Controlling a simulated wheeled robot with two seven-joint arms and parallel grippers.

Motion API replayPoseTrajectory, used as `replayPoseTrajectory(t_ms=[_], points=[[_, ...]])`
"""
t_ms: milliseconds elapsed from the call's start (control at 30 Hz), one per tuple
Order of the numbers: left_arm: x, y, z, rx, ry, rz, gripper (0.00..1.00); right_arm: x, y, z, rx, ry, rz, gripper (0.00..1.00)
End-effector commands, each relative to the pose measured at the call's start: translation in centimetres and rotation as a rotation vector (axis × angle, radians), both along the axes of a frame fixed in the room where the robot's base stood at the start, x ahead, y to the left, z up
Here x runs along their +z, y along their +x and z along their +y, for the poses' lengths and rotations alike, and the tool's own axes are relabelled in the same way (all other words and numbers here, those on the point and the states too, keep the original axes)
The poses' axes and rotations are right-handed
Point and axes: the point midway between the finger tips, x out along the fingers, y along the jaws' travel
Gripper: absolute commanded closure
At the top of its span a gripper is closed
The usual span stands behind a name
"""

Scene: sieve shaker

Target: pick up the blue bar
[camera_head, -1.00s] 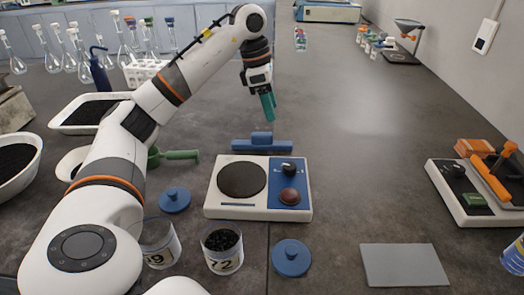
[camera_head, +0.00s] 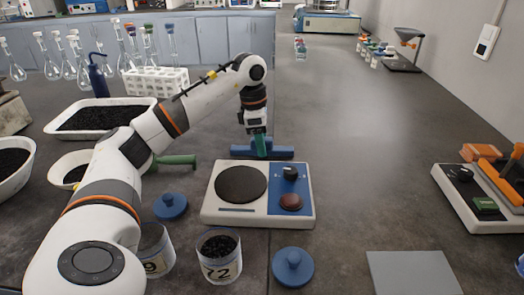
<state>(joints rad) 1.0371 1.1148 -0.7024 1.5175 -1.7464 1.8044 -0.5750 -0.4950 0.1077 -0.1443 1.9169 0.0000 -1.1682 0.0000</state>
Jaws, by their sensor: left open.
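The blue bar (camera_head: 279,153) lies on the dark bench just behind the white and blue hotplate-like device (camera_head: 258,192). My left gripper (camera_head: 261,150) points down at the bar's middle, with its green fingers in front of or around the raised middle part. The fingers hide that part, and I cannot tell whether they touch it. The gripper is open. My right gripper is not in view.
A green-handled tool (camera_head: 176,161) lies left of the bar. A grey plate (camera_head: 412,274) lies at front right. The bench between is clear.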

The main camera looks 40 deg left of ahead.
Motion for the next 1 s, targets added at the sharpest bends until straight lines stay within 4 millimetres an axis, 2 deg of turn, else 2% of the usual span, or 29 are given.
replayPoseTrajectory(t_ms=[100,333,600,633,867,1000], points=[[-0.8,0.1,-0.1,0.000,0.001,-0.001,0.51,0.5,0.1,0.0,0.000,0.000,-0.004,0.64],[-0.8,0.1,-0.1,0.000,0.000,-0.001,0.53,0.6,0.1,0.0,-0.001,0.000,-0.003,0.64],[-0.8,0.1,-0.1,0.000,0.000,-0.001,0.97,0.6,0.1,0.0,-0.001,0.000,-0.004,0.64],[-0.8,0.1,-0.1,0.000,0.000,-0.001,1.00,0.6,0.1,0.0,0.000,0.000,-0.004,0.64],[-0.7,0.1,-0.1,0.000,0.000,-0.003,1.00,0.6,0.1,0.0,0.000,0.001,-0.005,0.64],[0.2,0.1,-0.1,0.000,0.000,-0.003,1.00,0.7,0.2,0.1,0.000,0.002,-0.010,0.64]])
